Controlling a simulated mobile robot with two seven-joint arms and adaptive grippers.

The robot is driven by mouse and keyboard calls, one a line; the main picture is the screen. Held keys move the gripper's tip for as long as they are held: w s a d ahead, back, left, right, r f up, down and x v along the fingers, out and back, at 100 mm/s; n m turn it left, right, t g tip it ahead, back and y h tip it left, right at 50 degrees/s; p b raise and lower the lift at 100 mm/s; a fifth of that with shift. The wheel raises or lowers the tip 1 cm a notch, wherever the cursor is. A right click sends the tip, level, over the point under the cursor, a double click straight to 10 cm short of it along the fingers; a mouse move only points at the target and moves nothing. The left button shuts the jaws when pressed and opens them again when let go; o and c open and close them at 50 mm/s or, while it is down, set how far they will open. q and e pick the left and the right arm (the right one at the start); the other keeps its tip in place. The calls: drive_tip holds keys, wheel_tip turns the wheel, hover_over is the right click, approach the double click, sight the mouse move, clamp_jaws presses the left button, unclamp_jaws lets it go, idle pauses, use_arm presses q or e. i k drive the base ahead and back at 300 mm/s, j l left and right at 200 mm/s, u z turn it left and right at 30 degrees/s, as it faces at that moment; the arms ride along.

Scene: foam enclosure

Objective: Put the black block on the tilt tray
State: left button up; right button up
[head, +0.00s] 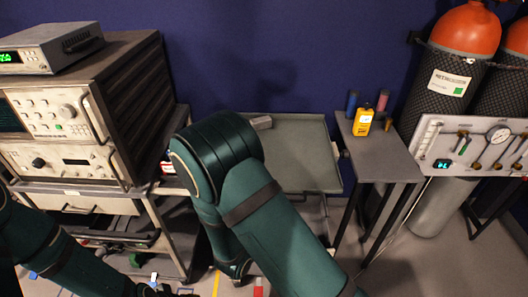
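The tilt tray is a shallow grey tray with a raised rim (333,160), in the middle of the head view against the blue wall. My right arm's large green links cover the tray's left and front parts. I cannot make out the black block. My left arm crosses the bottom left corner. Neither gripper's fingers show, so I cannot see what they hold.
A rack of instruments (75,125) stands left of the tray. A narrow grey side table (385,160) on the right carries a yellow device (363,122) and small cylinders. Orange-topped gas cylinders (465,30) and a gauge panel (475,147) stand further right. Small coloured pieces lie low at the left.

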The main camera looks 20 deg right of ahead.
sight(302, 129)
drive_tip(key=l+u, duration=0.15)
drive_tip(key=u, duration=0.2)
drive_tip(key=l+u, duration=0.1)
drive_tip(key=u, duration=0.3)
drive_tip(key=l+u, duration=0.15)
drive_tip(key=u, duration=0.2)
drive_tip(key=k+l+u, duration=0.45)
drive_tip(key=l+u, duration=0.2)
drive_tip(key=k+l+u, duration=0.3)
drive_tip(key=k+l, duration=0.75)
drive_tip(key=k+l+u, duration=0.1)
drive_tip(key=k+l, duration=0.45)
drive_tip(key=k, duration=0.15)
